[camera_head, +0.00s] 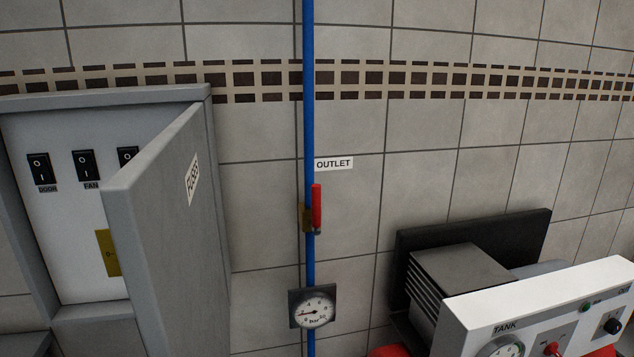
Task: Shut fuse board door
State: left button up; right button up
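The grey fuse board door (172,230), with a white "FUSES" label, stands ajar on the left in the head view. It is hinged on the right side of the fuse board (75,230) and swings out toward me. Inside the board I see black switches, with "DOOR" and "FAN" labels under two of them, and a yellow plate partly hidden by the door. Neither of my grippers is in view.
A blue vertical pipe (309,120) with a red valve handle (317,205) and a pressure gauge (312,307) runs right of the door. A white panel marked "TANK" (545,310) stands at the lower right.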

aim_at(160, 207)
jog(key=i+l+u, duration=0.15)
jog(key=u, duration=0.3)
jog(key=l+u, duration=0.3)
jog(key=u, duration=0.2)
jog(key=i+l, duration=0.05)
